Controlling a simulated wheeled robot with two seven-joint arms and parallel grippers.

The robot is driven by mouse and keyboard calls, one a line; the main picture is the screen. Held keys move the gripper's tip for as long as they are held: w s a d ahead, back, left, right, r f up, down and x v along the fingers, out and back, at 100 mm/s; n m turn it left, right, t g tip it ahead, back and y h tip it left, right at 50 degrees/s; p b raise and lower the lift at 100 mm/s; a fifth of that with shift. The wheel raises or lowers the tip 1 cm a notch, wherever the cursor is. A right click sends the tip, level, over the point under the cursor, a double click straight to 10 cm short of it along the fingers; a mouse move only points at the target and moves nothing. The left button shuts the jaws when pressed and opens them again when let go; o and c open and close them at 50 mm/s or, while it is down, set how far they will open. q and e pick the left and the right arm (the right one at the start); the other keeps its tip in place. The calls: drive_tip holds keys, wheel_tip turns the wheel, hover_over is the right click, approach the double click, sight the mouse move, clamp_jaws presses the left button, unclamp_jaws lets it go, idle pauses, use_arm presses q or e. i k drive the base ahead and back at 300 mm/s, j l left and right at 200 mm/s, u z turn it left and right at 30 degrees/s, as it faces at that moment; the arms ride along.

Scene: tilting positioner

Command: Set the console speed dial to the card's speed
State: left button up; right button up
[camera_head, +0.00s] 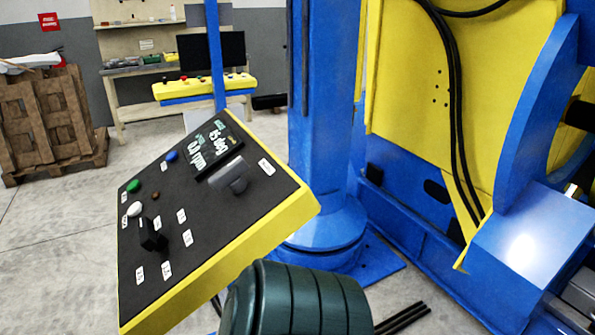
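The console (245,222) has a sloping black panel with a yellow rim, left of centre. A black card (212,152) with handwriting lies on its upper part. It reads "15 deg" and a speed in rpm that looks like 0.8, though the digits are small. A black knob (151,236), which looks like the speed dial, sits low on the panel among several small white labels. The label text and the knob's exact pointing are too small to tell. Neither of my grippers is in view.
Green (134,186), white (135,209) and blue (171,156) buttons sit on the panel. The blue and yellow positioner (460,90) fills the right. Pallets (45,120) stand far left.

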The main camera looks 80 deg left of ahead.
sight(150, 239)
drive_tip(key=u, duration=3.65)
